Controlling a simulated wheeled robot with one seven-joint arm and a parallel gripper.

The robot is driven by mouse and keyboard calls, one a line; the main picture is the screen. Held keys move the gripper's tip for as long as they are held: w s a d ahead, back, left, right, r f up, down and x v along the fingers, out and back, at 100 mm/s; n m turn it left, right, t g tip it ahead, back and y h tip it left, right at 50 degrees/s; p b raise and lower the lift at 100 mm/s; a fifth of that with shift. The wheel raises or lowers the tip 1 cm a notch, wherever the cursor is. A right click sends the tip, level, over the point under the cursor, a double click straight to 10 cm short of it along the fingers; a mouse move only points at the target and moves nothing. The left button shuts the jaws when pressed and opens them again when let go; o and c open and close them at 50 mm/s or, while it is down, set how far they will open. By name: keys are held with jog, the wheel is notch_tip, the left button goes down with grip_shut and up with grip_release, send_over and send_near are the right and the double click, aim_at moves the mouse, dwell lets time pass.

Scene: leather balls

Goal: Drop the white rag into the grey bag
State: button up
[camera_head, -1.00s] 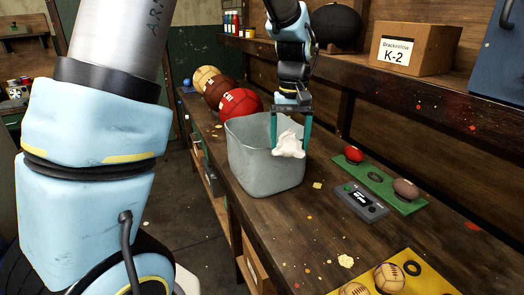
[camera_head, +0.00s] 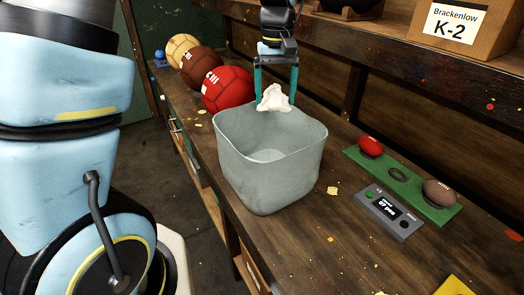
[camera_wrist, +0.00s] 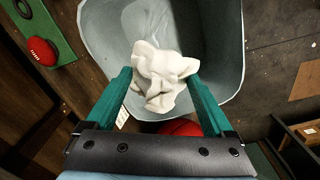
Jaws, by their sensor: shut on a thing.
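The grey bag (camera_head: 270,178) stands open and upright on the wooden bench in the head view. It also fills the upper part of the wrist view (camera_wrist: 225,62). The white rag (camera_head: 274,98) is crumpled between the green fingers of my gripper (camera_head: 275,92). My gripper is shut on it and holds it up by the bag's far rim in the head view. In the wrist view the rag (camera_wrist: 160,75) shows against the bag's opening, with my gripper's fingers (camera_wrist: 160,85) on both sides.
Red (camera_head: 228,89), brown (camera_head: 202,67) and tan balls lie behind the bag. A green tray (camera_head: 405,188) with small balls and a grey display device (camera_head: 390,211) are to its right. A shelf with a K-2 box (camera_head: 462,25) runs above.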

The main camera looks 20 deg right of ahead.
notch_tip(320, 180, down, 6)
jog(key=b, duration=0.4)
jog(key=shift+b, duration=0.3)
jog(key=shift+r, duration=0.1)
jog(key=o, duration=1)
jog(key=shift+o, duration=0.2)
jog(key=shift+r, duration=0.1)
notch_tip(320, 180, up, 11)
jog(key=shift+f+b, duration=0.2)
jog(key=shift+b, duration=1)
